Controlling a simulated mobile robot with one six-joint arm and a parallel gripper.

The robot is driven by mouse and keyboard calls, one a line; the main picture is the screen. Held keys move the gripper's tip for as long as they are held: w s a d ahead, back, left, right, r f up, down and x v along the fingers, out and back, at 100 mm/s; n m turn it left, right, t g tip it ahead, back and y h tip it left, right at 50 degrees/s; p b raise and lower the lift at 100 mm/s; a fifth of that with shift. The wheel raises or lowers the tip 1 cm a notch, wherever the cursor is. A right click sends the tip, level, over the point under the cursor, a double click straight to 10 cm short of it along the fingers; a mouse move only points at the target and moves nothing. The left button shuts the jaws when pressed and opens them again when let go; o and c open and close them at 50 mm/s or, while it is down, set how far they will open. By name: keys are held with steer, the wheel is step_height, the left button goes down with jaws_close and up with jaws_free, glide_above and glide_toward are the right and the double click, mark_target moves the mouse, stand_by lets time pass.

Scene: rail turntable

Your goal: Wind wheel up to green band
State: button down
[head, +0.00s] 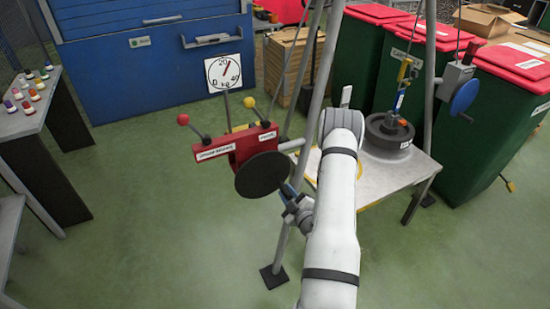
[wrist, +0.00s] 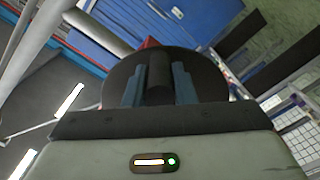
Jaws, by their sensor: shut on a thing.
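A dark round wheel (head: 263,175) sits on the front of a red box (head: 222,148) with white labels. My gripper (head: 288,197) reaches the wheel's right side. In the wrist view, the blue fingers of my gripper (wrist: 158,85) are shut on a dark upright knob (wrist: 159,72) standing on the wheel (wrist: 211,72). A white dial (head: 224,74) with 0, 20 and 40 marks is behind the box; its red pointer leans slightly right of straight up. I cannot make out a green band on it.
Tripod legs (head: 301,130) stand around the low table (head: 421,165). A dark weight (head: 388,138) is on this table, below a yellow hook (head: 405,68). A blue handwheel (head: 465,96) is at right. Two levers with red and yellow knobs rise by the box.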

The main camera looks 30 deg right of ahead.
steer(key=shift+s+a+f, duration=0.1)
steer(key=shift+f, duration=0.15)
steer(key=shift+a+f+m, duration=0.4)
steer(key=shift+a+m, duration=0.2)
steer(key=shift+m, duration=0.35)
steer(key=shift+a+f+m, duration=0.4)
steer(key=shift+a+m, duration=0.15)
steer(key=shift+m, duration=0.4)
steer(key=c, duration=1.6)
jaws_free()
steer(key=o, duration=0.6)
steer(key=shift+d+r, duration=0.1)
steer(key=shift+r, duration=0.05)
steer(key=s, duration=0.7)
steer(key=shift+s, duration=0.4)
